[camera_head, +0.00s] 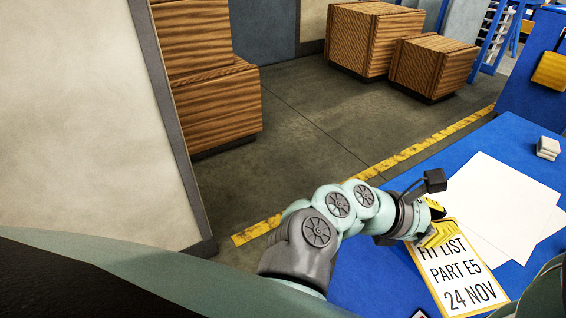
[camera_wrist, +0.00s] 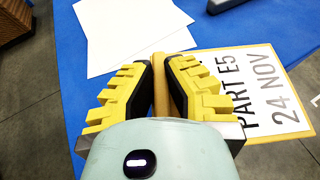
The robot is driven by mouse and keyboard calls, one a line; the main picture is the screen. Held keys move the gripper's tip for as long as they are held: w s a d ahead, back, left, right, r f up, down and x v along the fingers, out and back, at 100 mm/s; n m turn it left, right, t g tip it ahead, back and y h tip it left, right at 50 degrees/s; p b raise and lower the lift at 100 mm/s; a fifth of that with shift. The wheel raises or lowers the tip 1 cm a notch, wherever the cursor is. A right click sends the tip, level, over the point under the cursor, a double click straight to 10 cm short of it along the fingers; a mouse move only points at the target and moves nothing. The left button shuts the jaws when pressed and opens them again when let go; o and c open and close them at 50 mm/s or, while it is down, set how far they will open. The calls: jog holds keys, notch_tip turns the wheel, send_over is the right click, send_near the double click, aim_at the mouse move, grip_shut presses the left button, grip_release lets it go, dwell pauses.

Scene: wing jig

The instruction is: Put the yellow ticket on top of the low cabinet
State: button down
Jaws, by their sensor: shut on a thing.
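The yellow ticket (camera_head: 462,272) is a white sheet with a yellow border and black print reading "FIT LIST PART E5 24 NOV". It is at the lower right of the head view and at the right of the wrist view (camera_wrist: 262,88). My gripper (camera_head: 437,235) is at its upper edge. In the wrist view, my gripper's yellow-padded fingers (camera_wrist: 161,88) close on a tan strip that appears to be part of the ticket. The fingers hide some of the ticket. Whether it touches the table is unclear. I cannot identify the low cabinet in either view.
The blue table (camera_head: 362,270) carries white sheets (camera_head: 500,195) and a small pale block stack (camera_head: 547,148). Wooden crates (camera_head: 432,66) stand beyond on the grey floor, past a yellow floor line (camera_head: 400,157). A pale wall (camera_head: 85,140) is at left.

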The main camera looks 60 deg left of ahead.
jog(key=p, duration=0.1)
send_over(439, 199)
jog(key=shift+d+f, duration=0.15)
jog(key=shift+f, duration=0.75)
jog(key=shift+w+f, duration=0.1)
jog(key=shift+f, duration=1.75)
jog(key=shift+f, duration=0.1)
jog(key=c, duration=1.1)
grip_release()
jog(key=shift+c, duration=0.2)
jog(key=b+v, duration=0.1)
jog(key=v, duration=1.1)
jog(key=shift+r, duration=0.2)
